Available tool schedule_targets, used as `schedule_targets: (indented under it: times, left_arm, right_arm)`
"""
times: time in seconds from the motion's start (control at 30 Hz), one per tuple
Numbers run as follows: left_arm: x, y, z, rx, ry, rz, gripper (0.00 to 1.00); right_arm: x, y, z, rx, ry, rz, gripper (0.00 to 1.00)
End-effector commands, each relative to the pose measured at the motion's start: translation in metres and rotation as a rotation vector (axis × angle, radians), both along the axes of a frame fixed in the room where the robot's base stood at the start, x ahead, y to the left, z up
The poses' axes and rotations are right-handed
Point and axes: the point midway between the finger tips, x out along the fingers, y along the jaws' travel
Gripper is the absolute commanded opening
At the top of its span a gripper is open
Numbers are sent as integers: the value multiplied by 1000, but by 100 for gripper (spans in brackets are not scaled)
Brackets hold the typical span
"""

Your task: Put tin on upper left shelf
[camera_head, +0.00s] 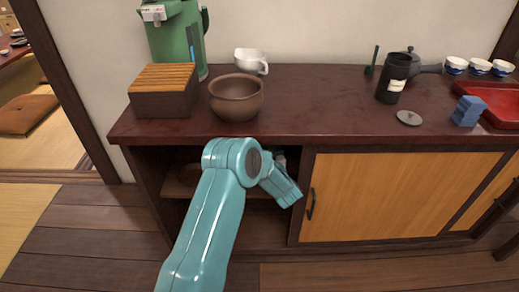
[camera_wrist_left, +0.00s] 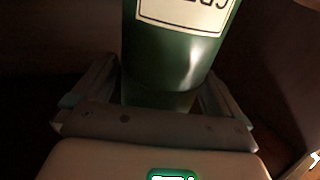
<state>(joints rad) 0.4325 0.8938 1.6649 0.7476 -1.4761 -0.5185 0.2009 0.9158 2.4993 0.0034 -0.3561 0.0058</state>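A green tin (camera_wrist_left: 185,60) with a pale label stands between the fingers of my left gripper (camera_wrist_left: 160,92) in the left wrist view. The label's lettering shows upside down and is cut by the top edge. The fingers lie close against both sides of the tin. In the head view my left arm reaches into the open left part of the cabinet, where a shelf board (camera_head: 182,184) shows. My left gripper and the tin are largely hidden there behind the arm and under the top. My right gripper is not in view.
The cabinet top (camera_head: 310,115) carries a brown bowl (camera_head: 236,98), a slatted box (camera_head: 163,92), a green dispenser (camera_head: 178,42) and a black canister (camera_head: 393,78). A sliding door (camera_head: 400,195) closes the cabinet right of the opening. The top's middle is clear.

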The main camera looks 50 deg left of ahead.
Motion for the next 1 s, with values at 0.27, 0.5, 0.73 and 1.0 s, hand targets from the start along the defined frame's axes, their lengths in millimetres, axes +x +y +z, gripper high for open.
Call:
schedule_targets:
  times: [0.27, 0.5, 0.73, 1.0]
  left_arm:
    - [-1, -5, 5, -1, 1, -2, 100]
    - [-14, -47, 5, -2, 4, -4, 100]
    - [-23, -70, 4, -1, 0, 0, 100]
    - [-24, -71, 3, 0, 0, 0, 100]
  right_arm:
    - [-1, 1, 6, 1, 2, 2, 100]
    - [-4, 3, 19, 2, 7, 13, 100]
    - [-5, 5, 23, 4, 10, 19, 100]
    - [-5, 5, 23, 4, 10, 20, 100]
